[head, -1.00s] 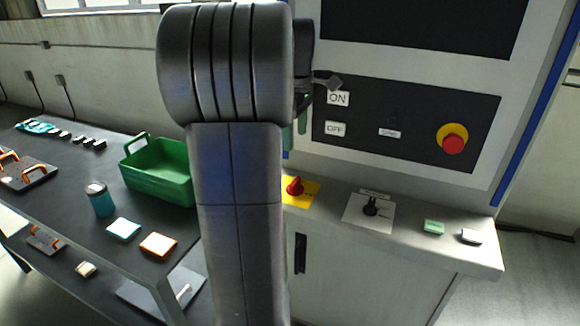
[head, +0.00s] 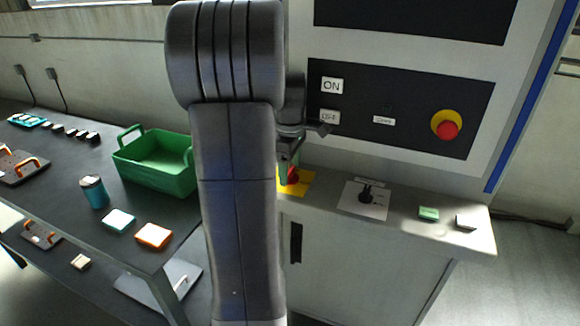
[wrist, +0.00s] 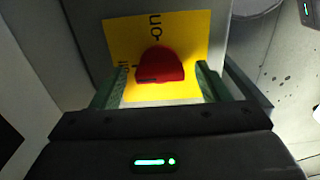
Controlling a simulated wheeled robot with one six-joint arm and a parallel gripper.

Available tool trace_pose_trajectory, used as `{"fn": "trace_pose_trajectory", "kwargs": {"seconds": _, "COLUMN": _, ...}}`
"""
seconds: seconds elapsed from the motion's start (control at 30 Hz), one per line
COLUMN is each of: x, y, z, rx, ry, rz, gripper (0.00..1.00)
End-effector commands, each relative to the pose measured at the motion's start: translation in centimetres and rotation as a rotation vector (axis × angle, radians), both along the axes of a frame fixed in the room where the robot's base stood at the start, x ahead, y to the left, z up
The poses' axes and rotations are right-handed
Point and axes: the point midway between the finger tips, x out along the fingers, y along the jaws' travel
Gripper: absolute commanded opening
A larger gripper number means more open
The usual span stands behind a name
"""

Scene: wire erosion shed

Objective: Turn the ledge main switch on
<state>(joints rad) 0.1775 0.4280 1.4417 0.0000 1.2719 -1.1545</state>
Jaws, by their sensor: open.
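The ledge main switch is a red rotary knob (wrist: 160,66) on a yellow plate (wrist: 185,28), on the machine's ledge. In the wrist view the plate shows "on" at its top and part of another word at its left. My gripper (wrist: 160,84) is open, with one green finger on each side of the red knob and a gap at both sides. In the head view the knob (head: 293,176) is partly hidden behind my gripper (head: 286,170) and arm, and the yellow plate (head: 305,184) shows beside it.
A black rotary switch (head: 366,194) on a pale plate sits to the right on the ledge (head: 330,190). A green block (head: 428,214) and a white block (head: 466,222) lie farther right. The control panel (head: 350,95) with ON, OFF and a red emergency button (head: 447,130) rises behind.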

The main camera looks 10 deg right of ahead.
Motion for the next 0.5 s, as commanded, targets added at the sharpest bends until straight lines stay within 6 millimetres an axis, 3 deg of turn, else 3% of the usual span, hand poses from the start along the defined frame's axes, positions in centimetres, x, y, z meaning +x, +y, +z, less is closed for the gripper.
{"fn": "trace_pose_trajectory", "kwargs": {"seconds": 0.13, "x": 0.00, "y": 0.00, "z": 0.01, "rx": 0.000, "ry": 0.000, "rz": 0.000, "gripper": 0.67}}
{"fn": "trace_pose_trajectory", "kwargs": {"seconds": 0.37, "x": 0.00, "y": 0.00, "z": 0.03, "rx": 0.000, "ry": 0.000, "rz": 0.000, "gripper": 0.24}}
{"fn": "trace_pose_trajectory", "kwargs": {"seconds": 0.5, "x": 0.00, "y": 0.00, "z": 0.05, "rx": 0.000, "ry": 0.000, "rz": -0.003, "gripper": 0.24}}
